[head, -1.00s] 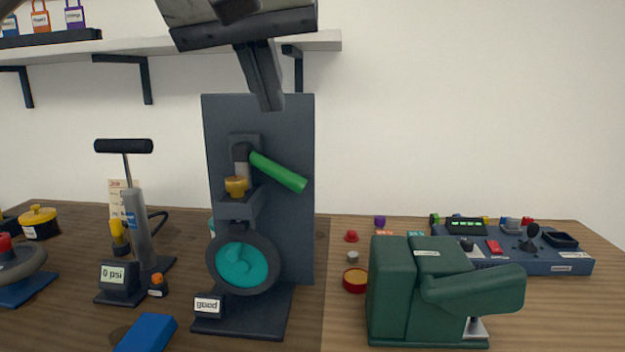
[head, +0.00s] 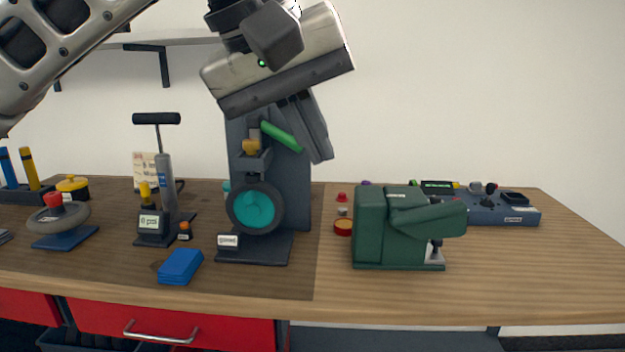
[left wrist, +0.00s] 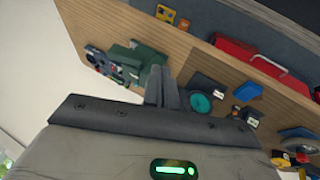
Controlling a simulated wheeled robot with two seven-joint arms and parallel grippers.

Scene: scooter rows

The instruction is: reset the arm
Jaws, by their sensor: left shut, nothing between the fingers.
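My left gripper (head: 318,158) comes in from the upper left in the head view, with its fingers pointing down and together. It is shut and empty, in front of the upper part of a dark upright panel (head: 290,190). The panel stand carries a green lever (head: 282,136) and a teal-centred wheel (head: 253,208). The left wrist view shows the shut fingers (left wrist: 156,78) with the bench beyond them. My right gripper is not in view.
A green machine (head: 385,230) stands right of the stand, with a blue control panel (head: 495,210) behind it. A pump (head: 165,185), a blue block (head: 181,266) and a steering wheel (head: 60,216) are on the left. The bench's front right is bare.

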